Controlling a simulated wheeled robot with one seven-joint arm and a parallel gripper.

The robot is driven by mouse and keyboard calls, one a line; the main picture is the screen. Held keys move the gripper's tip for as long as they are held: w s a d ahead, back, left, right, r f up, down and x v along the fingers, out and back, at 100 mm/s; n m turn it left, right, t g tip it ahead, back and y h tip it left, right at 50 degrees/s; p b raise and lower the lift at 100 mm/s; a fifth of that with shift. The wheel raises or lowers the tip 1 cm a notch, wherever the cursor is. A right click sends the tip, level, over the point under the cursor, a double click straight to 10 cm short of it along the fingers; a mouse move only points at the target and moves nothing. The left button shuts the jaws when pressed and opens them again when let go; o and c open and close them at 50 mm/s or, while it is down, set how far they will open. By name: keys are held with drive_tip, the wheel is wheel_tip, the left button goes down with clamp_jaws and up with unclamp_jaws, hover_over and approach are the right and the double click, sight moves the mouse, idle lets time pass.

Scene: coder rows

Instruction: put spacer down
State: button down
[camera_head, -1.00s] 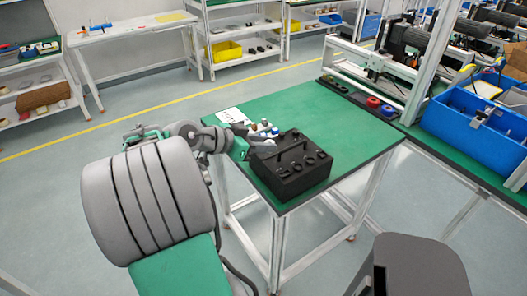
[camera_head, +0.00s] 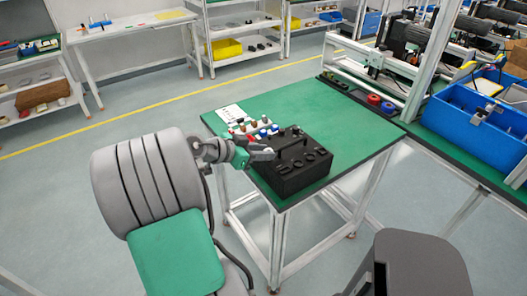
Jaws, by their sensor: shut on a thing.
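My gripper (camera_head: 270,154) is at the left side of a black box (camera_head: 300,178) on the green-topped table (camera_head: 345,140). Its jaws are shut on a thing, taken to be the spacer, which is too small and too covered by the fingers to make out. The fingertips overlap the box's near left top edge in the picture. I cannot tell whether they touch it. The box has a handle-like bar and a row of round openings on top.
Several small parts with blue, white and reddish colours (camera_head: 264,128) stand behind the box, near a white sheet (camera_head: 231,114). Red and blue round parts (camera_head: 374,100) lie at the table's far right. The green top right of the box is clear. A blue crate (camera_head: 462,120) stands farther right.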

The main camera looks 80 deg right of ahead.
drive_tip(key=shift+f, duration=0.1)
drive_tip(key=c, duration=1.1)
unclamp_jaws()
drive_tip(key=shift+c, duration=0.2)
